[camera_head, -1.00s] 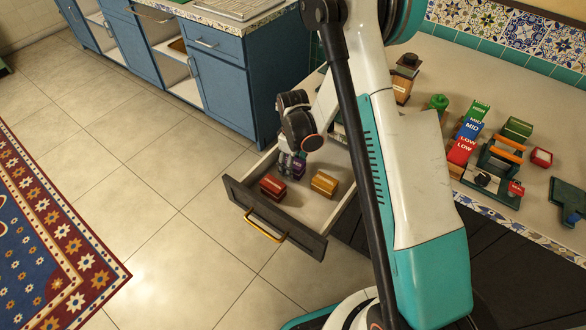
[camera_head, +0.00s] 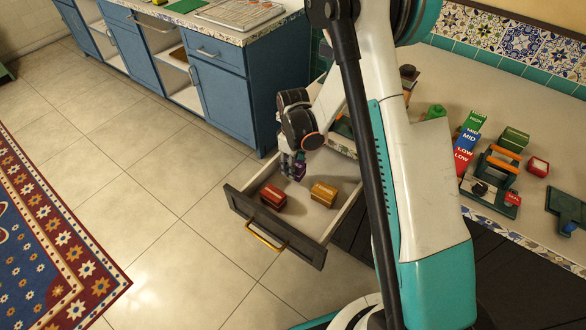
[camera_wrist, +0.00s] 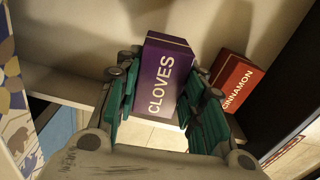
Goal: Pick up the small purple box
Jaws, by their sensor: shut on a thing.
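The small purple box (camera_wrist: 162,78), labelled CLOVES, is between the two fingers of my gripper (camera_wrist: 160,100) in the wrist view, and the fingers are shut on its sides. In the head view my gripper (camera_head: 293,166) hangs over the open drawer (camera_head: 300,228), and only a little of the purple box (camera_head: 300,168) shows beside the fingers. Whether the box is clear of the drawer floor is hard to tell from the head view.
A red box (camera_head: 273,196) labelled CINNAMON (camera_wrist: 236,82) and a yellow-brown box (camera_head: 324,194) stand in the drawer. The counter (camera_head: 440,75) at right holds coloured LOW, MID and HIGH blocks (camera_head: 467,140) and other items. Blue cabinets (camera_head: 225,95) stand behind.

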